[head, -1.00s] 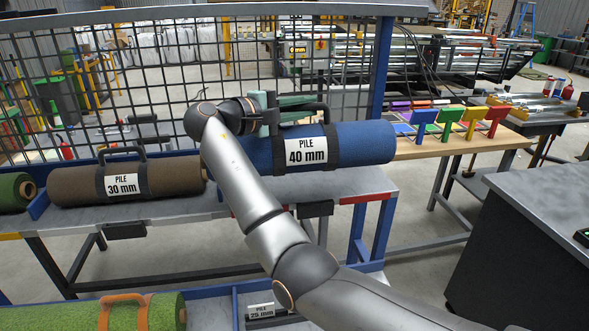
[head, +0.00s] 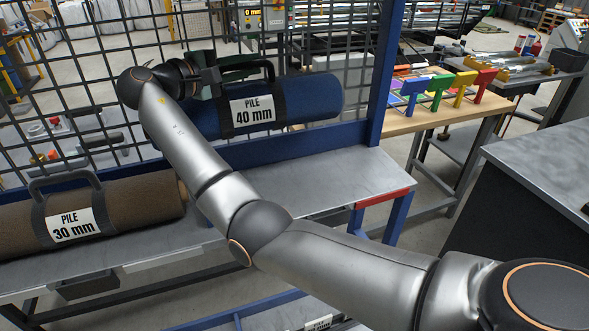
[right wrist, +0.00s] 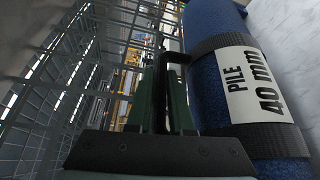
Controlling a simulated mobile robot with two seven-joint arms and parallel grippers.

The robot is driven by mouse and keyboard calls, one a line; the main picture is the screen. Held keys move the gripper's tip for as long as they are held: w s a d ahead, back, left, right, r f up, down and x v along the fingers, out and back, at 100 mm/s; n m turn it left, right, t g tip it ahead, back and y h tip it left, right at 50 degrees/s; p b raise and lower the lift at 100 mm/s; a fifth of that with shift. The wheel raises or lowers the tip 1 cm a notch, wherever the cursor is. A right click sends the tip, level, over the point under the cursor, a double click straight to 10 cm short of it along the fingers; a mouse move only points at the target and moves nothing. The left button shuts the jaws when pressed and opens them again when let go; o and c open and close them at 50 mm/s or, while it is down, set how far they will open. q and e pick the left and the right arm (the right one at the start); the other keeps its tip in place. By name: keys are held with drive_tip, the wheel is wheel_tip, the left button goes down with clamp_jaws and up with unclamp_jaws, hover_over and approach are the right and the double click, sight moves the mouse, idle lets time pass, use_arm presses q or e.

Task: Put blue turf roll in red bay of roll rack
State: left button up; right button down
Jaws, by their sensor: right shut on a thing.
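The blue turf roll (head: 315,100), with a "PILE 40 mm" label and dark straps, is held level above the rack's top shelf, close to the mesh. My right gripper (head: 232,70) is shut on its dark handle (head: 268,66). In the right wrist view the green-sided fingers (right wrist: 165,105) are at the handle (right wrist: 180,58), beside the blue roll (right wrist: 205,95). The roll rack (head: 290,185) has a grey shelf; a red strip (head: 384,198) marks its front edge at the right end. That shelf section looks empty. My left gripper is not in view.
A brown "PILE 30 mm" roll (head: 125,205) lies on the shelf to the left. A blue-framed mesh (head: 90,90) stands behind the rack. A wooden table (head: 425,120) with coloured T-shaped pieces is at the right, and a dark cabinet (head: 500,220) stands in front of it.

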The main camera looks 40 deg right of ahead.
sight(318, 109)
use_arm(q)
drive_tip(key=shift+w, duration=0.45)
use_arm(e)
drive_tip(key=shift+w+d+r, duration=0.1)
drive_tip(key=shift+w+r, duration=0.1)
drive_tip(key=shift+w, duration=0.2)
drive_tip(key=s+d+f, duration=0.1)
drive_tip(key=s+d, duration=0.1)
drive_tip(key=s+d+f, duration=0.1)
drive_tip(key=s+d, duration=0.1)
drive_tip(key=s+d+f+p, duration=0.1)
drive_tip(key=s, duration=0.1)
drive_tip(key=shift+d+f, duration=0.3)
drive_tip(key=shift+d, duration=0.1)
drive_tip(key=s+d+f, duration=0.2)
drive_tip(key=f, duration=0.1)
drive_tip(key=s+d+f, duration=0.1)
drive_tip(key=f, duration=0.1)
drive_tip(key=shift+s+d+f, duration=0.1)
drive_tip(key=shift+s, duration=0.15)
drive_tip(key=shift+s+d+f, duration=0.2)
drive_tip(key=shift+f, duration=0.15)
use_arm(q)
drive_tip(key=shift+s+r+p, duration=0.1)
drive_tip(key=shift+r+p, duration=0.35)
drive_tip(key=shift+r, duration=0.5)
use_arm(e)
drive_tip(key=shift+d+f, duration=0.1)
drive_tip(key=shift+f, duration=1.65)
